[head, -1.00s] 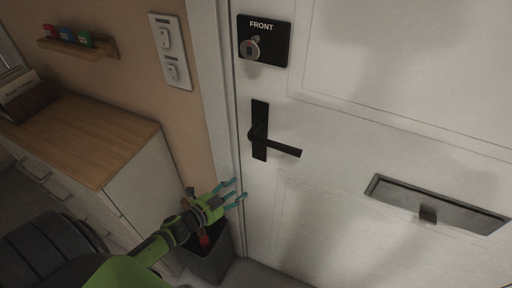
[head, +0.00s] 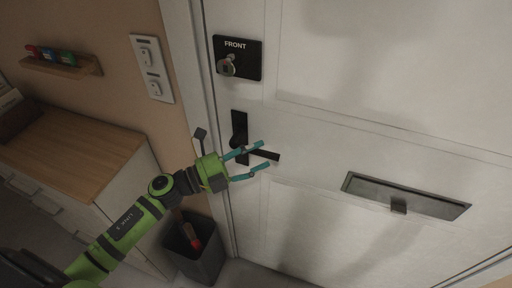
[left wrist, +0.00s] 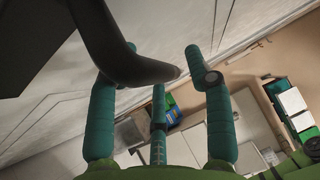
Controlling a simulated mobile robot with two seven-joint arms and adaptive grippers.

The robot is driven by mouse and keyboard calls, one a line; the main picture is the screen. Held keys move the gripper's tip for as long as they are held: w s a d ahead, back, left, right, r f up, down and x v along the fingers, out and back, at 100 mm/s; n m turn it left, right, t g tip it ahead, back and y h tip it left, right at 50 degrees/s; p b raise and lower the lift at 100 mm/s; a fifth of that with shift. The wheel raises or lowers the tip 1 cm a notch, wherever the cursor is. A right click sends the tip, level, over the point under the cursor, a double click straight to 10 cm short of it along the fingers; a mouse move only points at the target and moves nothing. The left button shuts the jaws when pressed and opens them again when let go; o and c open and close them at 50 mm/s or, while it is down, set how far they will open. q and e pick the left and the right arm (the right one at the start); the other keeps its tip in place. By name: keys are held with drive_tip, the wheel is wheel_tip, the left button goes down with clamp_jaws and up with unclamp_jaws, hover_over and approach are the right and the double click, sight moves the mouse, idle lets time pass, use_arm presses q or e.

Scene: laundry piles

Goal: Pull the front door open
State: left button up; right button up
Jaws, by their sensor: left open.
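The white front door (head: 350,95) fills the right of the head view and looks shut in its frame. Its black lever handle (head: 239,123) points right from a tall plate. My left gripper (head: 264,156) is open at the handle, its teal fingers above and below the lever in the head view. In the left wrist view the dark curved lever (left wrist: 130,66) reaches in among the spread fingers. I cannot tell whether any finger touches it. A black lock plate marked FRONT (head: 246,58), with a round metal piece (head: 227,67), sits above the handle. My right gripper is not in view.
A dark bin (head: 203,262) stands below my left arm by the door frame. A wood-topped cabinet (head: 75,150) is at the left. A switch panel (head: 152,68) and small shelf (head: 62,67) are on the wall. A letter slot (head: 405,197) is in the door.

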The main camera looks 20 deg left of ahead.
use_arm(q)
drive_tip(key=shift+w+d, duration=0.35)
drive_tip(key=shift+w, duration=0.05)
drive_tip(key=shift+s+a, duration=0.1)
clamp_jaws()
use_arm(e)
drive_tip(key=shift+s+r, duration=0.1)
